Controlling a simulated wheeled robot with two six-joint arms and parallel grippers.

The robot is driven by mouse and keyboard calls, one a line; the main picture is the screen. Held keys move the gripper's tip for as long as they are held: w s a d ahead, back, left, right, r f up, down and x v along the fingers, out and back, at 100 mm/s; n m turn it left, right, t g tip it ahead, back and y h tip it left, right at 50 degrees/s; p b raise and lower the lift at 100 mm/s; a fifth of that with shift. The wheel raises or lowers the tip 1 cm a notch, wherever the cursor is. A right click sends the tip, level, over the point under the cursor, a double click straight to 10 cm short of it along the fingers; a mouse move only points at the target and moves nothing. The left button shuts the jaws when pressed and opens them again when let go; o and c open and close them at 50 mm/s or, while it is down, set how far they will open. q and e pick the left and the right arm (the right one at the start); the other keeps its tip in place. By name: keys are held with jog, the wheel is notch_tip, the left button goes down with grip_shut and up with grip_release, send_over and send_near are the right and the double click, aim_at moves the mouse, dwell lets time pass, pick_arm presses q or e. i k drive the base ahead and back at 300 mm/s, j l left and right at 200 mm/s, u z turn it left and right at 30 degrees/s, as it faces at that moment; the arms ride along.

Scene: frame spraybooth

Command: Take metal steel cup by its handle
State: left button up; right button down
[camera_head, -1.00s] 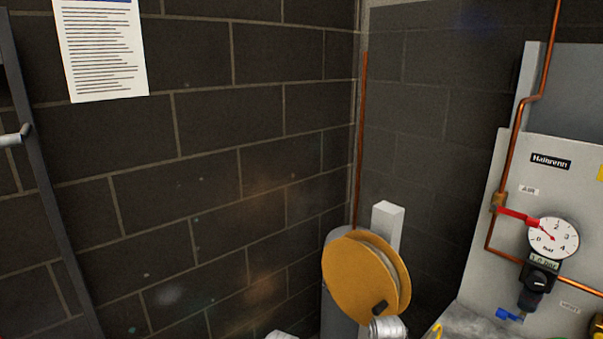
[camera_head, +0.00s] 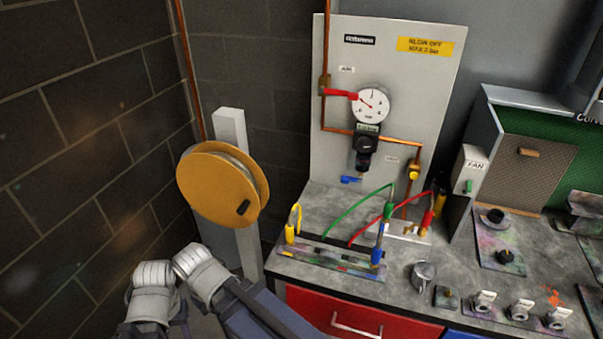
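A small metal steel cup (camera_head: 422,275) stands on the grey workbench (camera_head: 318,203), near its front edge, right of the coloured hoses. A small part juts from its upper right side, perhaps the handle; it is too small to be sure. Light grey and dark parts of my arms show at the lower left, in front of the wall and left of the bench, well away from the cup. No gripper fingers can be made out, and nothing of mine touches the cup.
A yellow hose reel (camera_head: 215,185) stands left of the bench. Green (camera_head: 352,205) and red hoses arch over a rack left of the cup. A small dark block (camera_head: 446,297) and labelled holders (camera_head: 520,310) sit right of it. A red drawer (camera_head: 345,318) is below.

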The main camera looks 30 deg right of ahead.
aim_at(424, 273)
jog(key=z, duration=2.15)
jog(key=k+j, duration=0.25)
jog(key=j, duration=0.2)
jog(key=k+j+z, duration=0.1)
jog(key=j, duration=0.35)
jog(key=k+j, duration=0.35)
jog(key=j+z, duration=0.05)
jog(key=j, duration=0.05)
